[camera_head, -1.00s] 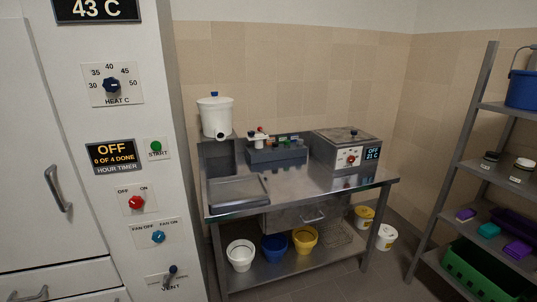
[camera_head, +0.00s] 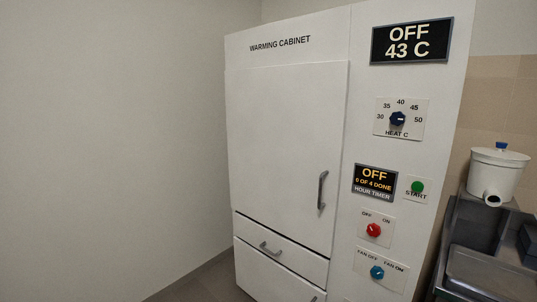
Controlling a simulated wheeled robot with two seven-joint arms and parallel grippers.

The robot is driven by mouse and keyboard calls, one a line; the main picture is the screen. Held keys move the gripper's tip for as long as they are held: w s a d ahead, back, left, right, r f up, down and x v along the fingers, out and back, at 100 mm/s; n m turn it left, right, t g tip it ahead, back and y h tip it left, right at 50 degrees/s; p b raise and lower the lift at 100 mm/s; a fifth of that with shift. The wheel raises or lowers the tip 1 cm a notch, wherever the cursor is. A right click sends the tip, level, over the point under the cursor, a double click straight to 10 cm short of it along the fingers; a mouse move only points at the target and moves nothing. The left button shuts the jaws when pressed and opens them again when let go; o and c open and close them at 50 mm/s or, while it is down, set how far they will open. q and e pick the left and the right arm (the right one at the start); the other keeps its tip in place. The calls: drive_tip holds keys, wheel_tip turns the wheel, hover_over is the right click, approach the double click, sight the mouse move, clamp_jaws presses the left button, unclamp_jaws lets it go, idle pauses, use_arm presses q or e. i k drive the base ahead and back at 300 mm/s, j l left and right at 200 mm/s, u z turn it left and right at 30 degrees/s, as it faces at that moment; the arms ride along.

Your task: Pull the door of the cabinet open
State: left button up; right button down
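The white warming cabinet (camera_head: 292,52) stands in the middle of the head view. Its large upper door (camera_head: 280,140) looks shut, with its edges flush with the frame. A grey vertical bar handle (camera_head: 322,190) sits near the right edge of the door, in its lower half. Neither of my grippers shows in the view, and nothing touches the door or its handle.
Below the door are a drawer (camera_head: 290,252) with a grey handle and another front under it. The control panel (camera_head: 400,165) is to the right. A steel bench with a white bucket (camera_head: 496,172) stands further right. A bare wall (camera_head: 120,130) is at left.

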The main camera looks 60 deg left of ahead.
sight(286, 124)
drive_tip(key=u, duration=1.8)
